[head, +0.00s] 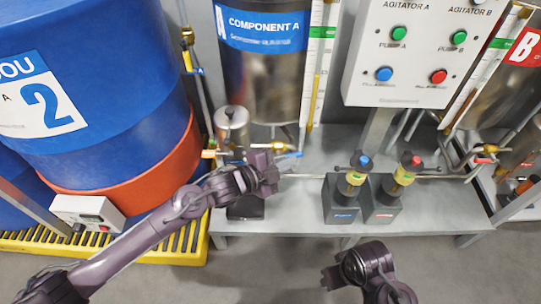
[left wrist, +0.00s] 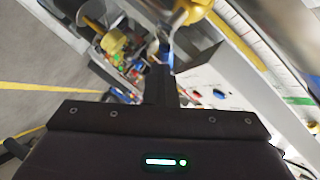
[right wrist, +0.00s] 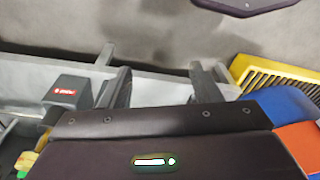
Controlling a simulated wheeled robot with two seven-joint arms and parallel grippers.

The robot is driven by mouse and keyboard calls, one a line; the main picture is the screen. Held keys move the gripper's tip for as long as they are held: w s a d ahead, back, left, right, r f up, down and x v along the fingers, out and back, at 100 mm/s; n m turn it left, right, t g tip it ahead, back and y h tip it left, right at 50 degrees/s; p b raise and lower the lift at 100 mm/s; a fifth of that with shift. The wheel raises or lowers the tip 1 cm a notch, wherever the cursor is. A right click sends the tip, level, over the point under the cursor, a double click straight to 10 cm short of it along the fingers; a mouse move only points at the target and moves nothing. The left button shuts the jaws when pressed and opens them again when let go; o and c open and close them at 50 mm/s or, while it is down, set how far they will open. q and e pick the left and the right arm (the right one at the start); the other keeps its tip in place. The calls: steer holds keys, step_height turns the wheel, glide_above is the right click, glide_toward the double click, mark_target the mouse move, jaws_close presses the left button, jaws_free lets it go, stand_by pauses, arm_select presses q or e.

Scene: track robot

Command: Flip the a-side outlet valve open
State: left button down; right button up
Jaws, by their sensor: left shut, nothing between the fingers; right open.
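The a-side outlet valve shows its blue lever (head: 289,156) below the Component A tank (head: 262,75). The lever points to the right in the head view. My left gripper (head: 272,171) is shut and empty, with its fingertips close beside the lever. Whether they touch it I cannot tell. In the left wrist view the blue lever (left wrist: 166,56) shows just beyond the closed fingers (left wrist: 162,88), with brass fittings above. My right gripper (right wrist: 160,88) is open and empty, low in front of the bench; its hand also shows in the head view (head: 365,265).
Two dark pump blocks, with a blue knob (head: 363,161) and a red knob (head: 415,160), stand on the grey bench (head: 290,225). A control panel (head: 420,50) hangs above. A blue drum (head: 100,80) stands left. The floor in front is clear.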

arm_select(q)
steer(key=shift+w+r+y+p, duration=0.2)
steer(key=shift+r+y+p, duration=0.3)
steer(key=shift+r+p, duration=0.4)
steer(key=shift+f, duration=0.2)
arm_select(e)
steer(key=shift+w+d+f, duration=0.1)
steer(key=shift+w+f, duration=0.05)
steer(key=shift+f, duration=0.1)
arm_select(q)
steer(key=shift+s, duration=0.1)
arm_select(e)
steer(key=shift+f, duration=0.1)
